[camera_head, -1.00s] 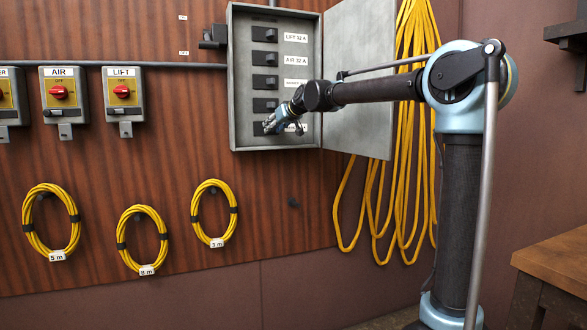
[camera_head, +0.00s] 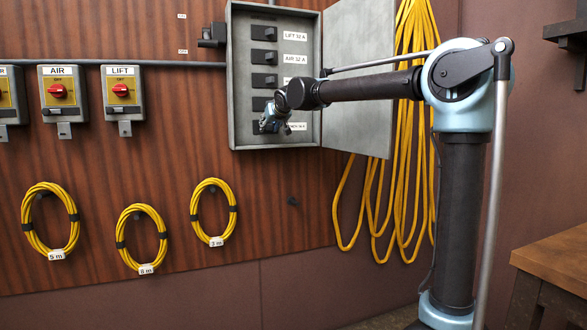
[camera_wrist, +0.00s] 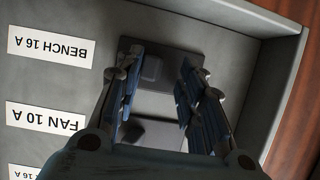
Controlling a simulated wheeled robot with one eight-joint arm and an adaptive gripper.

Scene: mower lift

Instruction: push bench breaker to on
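The bench breaker (camera_wrist: 178,64) is a dark plate with a raised lever (camera_wrist: 152,68), at the top middle of the wrist view, which sees the panel upside down. The lever sits toward the label side. A white BENCH 16 A label (camera_wrist: 50,46) is beside it. My gripper (camera_wrist: 158,62) is open, with one finger on each side of the breaker; the left finger is close to the lever, and I cannot tell whether it touches. In the head view my gripper (camera_head: 270,124) is at the lowest breaker of the grey box and hides most of it.
The FAN 10 A breaker (camera_wrist: 150,134) lies just below in the wrist view. The box's side wall (camera_wrist: 286,90) is close to the right finger. In the head view, the open box door (camera_head: 358,90) is behind my arm, and yellow cable (camera_head: 412,190) hangs beside it.

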